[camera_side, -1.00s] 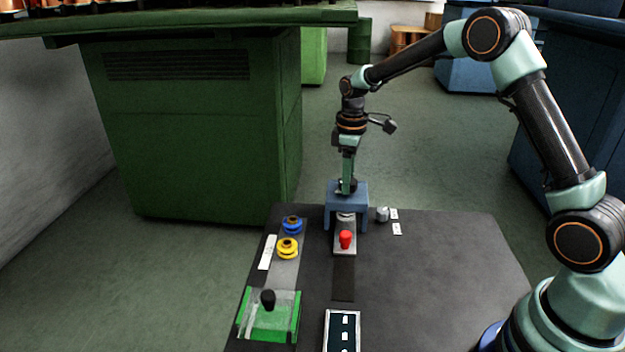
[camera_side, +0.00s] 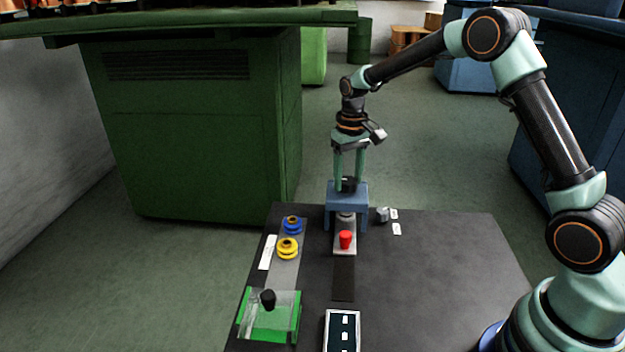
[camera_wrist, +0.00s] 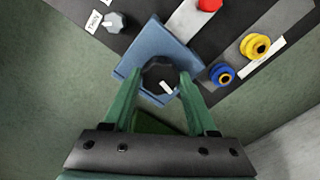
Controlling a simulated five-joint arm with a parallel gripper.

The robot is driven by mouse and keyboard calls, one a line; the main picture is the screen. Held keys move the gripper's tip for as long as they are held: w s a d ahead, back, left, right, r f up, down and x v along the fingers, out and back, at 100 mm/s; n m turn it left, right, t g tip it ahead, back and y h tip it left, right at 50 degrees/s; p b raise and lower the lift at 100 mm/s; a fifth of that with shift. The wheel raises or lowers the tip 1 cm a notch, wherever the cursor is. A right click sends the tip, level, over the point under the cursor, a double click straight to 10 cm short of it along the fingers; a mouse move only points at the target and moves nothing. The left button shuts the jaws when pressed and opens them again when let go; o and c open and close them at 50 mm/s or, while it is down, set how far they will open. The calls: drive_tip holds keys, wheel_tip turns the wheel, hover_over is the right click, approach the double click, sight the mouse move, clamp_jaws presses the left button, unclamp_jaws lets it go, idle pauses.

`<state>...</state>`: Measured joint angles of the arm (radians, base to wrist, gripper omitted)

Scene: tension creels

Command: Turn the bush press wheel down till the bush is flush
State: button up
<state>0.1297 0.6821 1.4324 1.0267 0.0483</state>
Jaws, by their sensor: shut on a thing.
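The blue press frame (camera_side: 361,200) stands at the far edge of the dark table, and it also shows in the wrist view (camera_wrist: 152,42). Its dark wheel (camera_wrist: 158,74) with a white mark sits on top. My gripper (camera_side: 348,186) points straight down, with one finger on each side of the wheel. In the wrist view my gripper (camera_wrist: 159,82) is shut on the wheel. A pale grey round part (camera_side: 346,218) shows under the frame, on a light plate; I cannot tell if it is the bush or how flush it sits.
A red knob (camera_side: 345,239) stands in front of the press. A grey knob (camera_side: 382,214) with labels is at its right. Blue (camera_side: 292,225) and yellow (camera_side: 287,248) spools are at the left. A green box (camera_side: 284,325) and a display (camera_side: 342,332) are nearer. The table's right is clear.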

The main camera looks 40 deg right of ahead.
sight(348, 180)
drive_tip(key=shift+m, duration=0.3)
idle(0.4)
drive_tip(key=o, duration=1.4)
drive_tip(key=shift+c, duration=0.2)
wheel_tip(348, 180, up, 12)
